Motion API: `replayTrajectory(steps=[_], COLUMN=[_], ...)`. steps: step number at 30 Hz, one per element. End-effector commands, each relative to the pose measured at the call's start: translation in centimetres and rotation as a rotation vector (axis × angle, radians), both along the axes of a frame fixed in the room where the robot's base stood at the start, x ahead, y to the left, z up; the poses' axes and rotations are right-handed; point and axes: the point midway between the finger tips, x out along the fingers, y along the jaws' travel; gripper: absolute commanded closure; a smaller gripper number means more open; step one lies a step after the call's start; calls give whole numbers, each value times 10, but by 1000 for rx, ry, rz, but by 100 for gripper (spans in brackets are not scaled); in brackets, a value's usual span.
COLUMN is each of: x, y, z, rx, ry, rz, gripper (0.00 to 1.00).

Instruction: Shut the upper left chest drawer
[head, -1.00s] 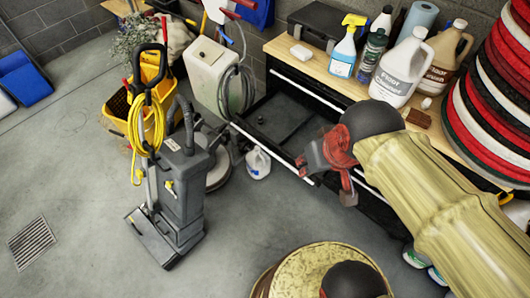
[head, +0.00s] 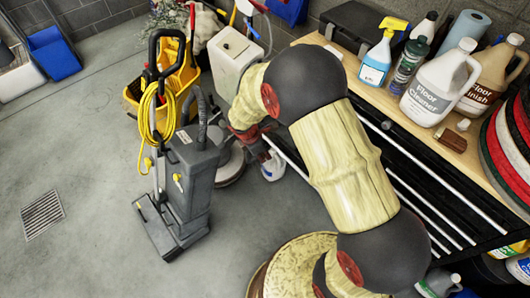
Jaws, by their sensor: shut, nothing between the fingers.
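The black chest (head: 440,200) stands under the wooden worktop. The upper left drawer shows only as a strip of its pale front rail (head: 288,160), standing out from the chest at the lower left of my arm. My arm hides its inside and most of its front, so I cannot tell how far out it is. My gripper (head: 257,150), dark red and black, is shut and empty. It is near the left end of that rail, on the side toward the floor machine; whether it touches is unclear.
A grey floor scrubber (head: 185,185) with a yellow cord stands close left of my gripper. Bottles such as the floor cleaner (head: 440,85) crowd the worktop (head: 480,160).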

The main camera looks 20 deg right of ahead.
Motion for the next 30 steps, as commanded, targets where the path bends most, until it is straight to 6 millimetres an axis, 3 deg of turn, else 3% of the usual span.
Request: replayTrajectory(steps=[1, 3, 11, 17, 27, 30], x=[14, 21, 24, 26, 33, 39], y=[1, 2, 2, -6, -24, -39], z=[5, 8, 2, -26, -90, -93], rx=[-1, -7, -11, -12, -11, -11], ry=[-11, -6, 21, 22, 21, 18], rz=[73, 170, 300, 300, 296, 293], gripper=[100, 100, 100, 100, 100, 100])
